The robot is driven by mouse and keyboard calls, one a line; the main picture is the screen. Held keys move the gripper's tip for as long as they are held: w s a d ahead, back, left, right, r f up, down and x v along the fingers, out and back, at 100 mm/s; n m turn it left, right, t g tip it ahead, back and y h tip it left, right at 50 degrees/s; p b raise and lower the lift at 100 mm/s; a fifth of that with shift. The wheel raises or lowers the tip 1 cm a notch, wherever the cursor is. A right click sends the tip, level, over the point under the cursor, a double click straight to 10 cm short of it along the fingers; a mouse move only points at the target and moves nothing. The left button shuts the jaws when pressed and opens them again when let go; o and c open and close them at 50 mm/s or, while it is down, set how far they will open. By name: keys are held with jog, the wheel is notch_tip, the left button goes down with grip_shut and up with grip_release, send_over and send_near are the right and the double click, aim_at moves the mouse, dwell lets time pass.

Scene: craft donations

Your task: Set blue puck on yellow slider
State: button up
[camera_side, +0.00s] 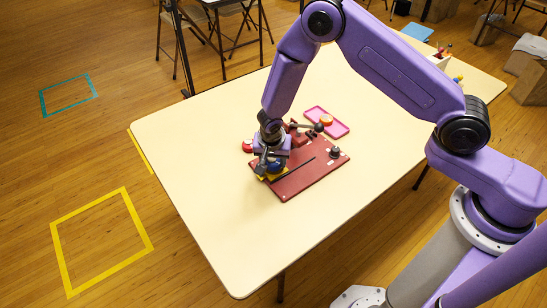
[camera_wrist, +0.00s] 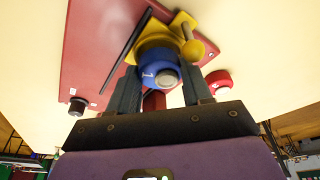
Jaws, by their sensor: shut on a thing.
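The blue puck (camera_wrist: 150,76), with a pale round centre and a white mark, sits between the fingers of my gripper (camera_wrist: 160,74) in the wrist view. My gripper is shut on it. The yellow slider (camera_wrist: 181,22) is directly behind the puck, with a yellow knob (camera_wrist: 192,49) to the right. The puck covers part of the slider, and I cannot tell whether they touch. In the side view, my gripper (camera_side: 270,158) is low over the left part of the red board, with the blue puck (camera_side: 276,167) beside the yellow slider edge (camera_side: 265,177).
The red board (camera_side: 312,174) has a dark slot and a dark knob (camera_side: 335,152). A red round piece (camera_side: 247,146) lies left of my gripper. The front of the table (camera_side: 250,240) is clear.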

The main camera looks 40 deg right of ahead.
jog(key=shift+f, duration=0.35)
jog(key=o, duration=0.7)
jog(key=shift+o, duration=0.2)
jog(key=v, duration=1.1)
dwell(0.5)
jog(key=s+d+r+n+y, duration=0.1)
jog(key=s+d+r+n, duration=0.3)
jog(key=s+r+n, duration=0.65)
jog(key=s+d+r+n, duration=0.2)
jog(key=s+d+n, duration=0.1)
jog(key=s, duration=0.3)
jog(key=s+d+r+n+g+y, duration=0.1)
jog(key=s+d+r+n, duration=0.1)
jog(key=s+n, duration=0.2)
jog(key=s+d+r+n+g, duration=0.1)
jog(key=s+d+r+n, duration=0.1)
jog(key=s, duration=0.7)
jog(key=shift+s+d+n+y, duration=0.4)
jog(key=shift+d+n, duration=0.5)
jog(key=shift+n, duration=0.15)
